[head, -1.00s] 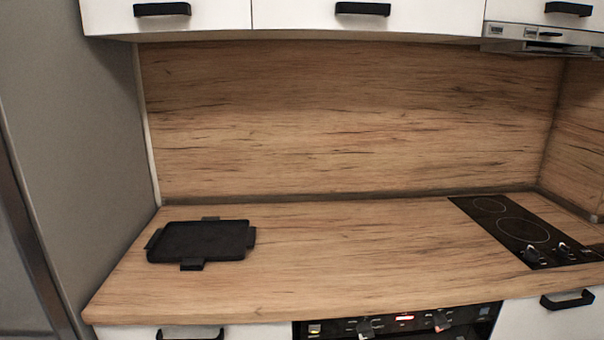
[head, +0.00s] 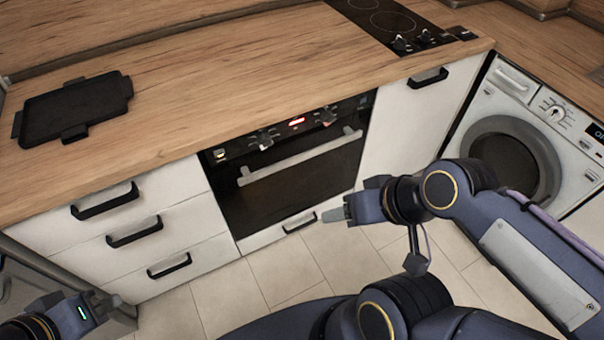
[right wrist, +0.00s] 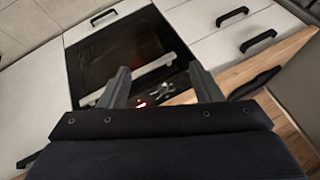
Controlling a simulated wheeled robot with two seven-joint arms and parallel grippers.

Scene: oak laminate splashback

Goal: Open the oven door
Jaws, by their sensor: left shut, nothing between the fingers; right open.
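The oven (head: 290,170) is built in under the counter, with a dark glass door and a pale bar handle (head: 300,156) across its top. The door looks closed. In the right wrist view the oven door (right wrist: 112,55) appears upside down, with its handle (right wrist: 140,80) partly behind a finger. My right gripper (head: 333,214) is in front of the oven's lower right, below handle height in the picture. My left gripper (head: 112,301) is low at the bottom left, shut and empty, far from the oven.
White drawers (head: 120,232) stand left of the oven and a white cabinet (head: 415,130) right of it. A washing machine (head: 545,135) is further right. The counter holds a black tray (head: 75,105) and a hob (head: 390,20). Tiled floor (head: 225,300) in front is clear.

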